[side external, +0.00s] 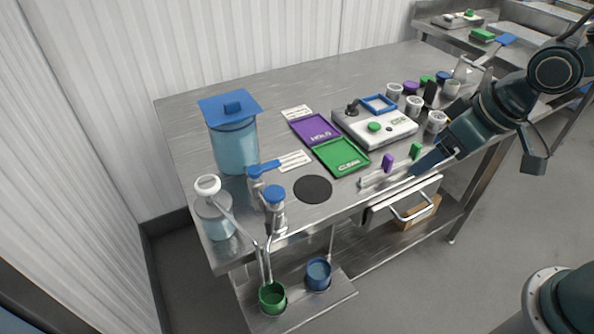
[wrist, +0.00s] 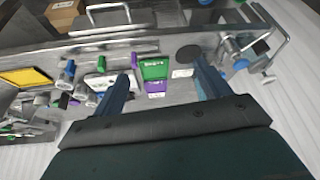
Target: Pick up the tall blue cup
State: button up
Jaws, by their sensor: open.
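A blue cup (side external: 318,273) stands upright on the low shelf at the front of the table in the side view. A green cup (side external: 272,297) holding long-handled tools stands to its left. The blue cup is not clear in the wrist view. My gripper (side external: 425,164) is above the table's right front edge, up and to the right of the blue cup and well apart from it. The wrist view shows my gripper's two fingers (wrist: 160,70) spread with nothing between them.
A blue-lidded container (side external: 234,150) stands at the table's left. A purple tray (side external: 315,131), a green tray (side external: 341,157) and a white device (side external: 374,126) lie mid-table. A black disc (side external: 313,189) lies near the front. Small jars (side external: 413,106) crowd the right. An open drawer (side external: 402,203) juts out at the front.

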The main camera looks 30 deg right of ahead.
jog(key=w+a+f+n, duration=0.2)
jog(key=w+a+f, duration=0.1)
jog(key=a+f, duration=0.6)
jog(key=n+g+y, duration=0.1)
send_near(322, 270)
notch_tip(322, 270, up, 2)
jog(key=shift+s+d+r, duration=0.15)
jog(key=shift+s, duration=0.15)
jog(key=shift+x, duration=4.3)
jog(key=shift+x, duration=2.6)
jog(key=shift+s, duration=0.15)
jog(key=c, duration=1.2)
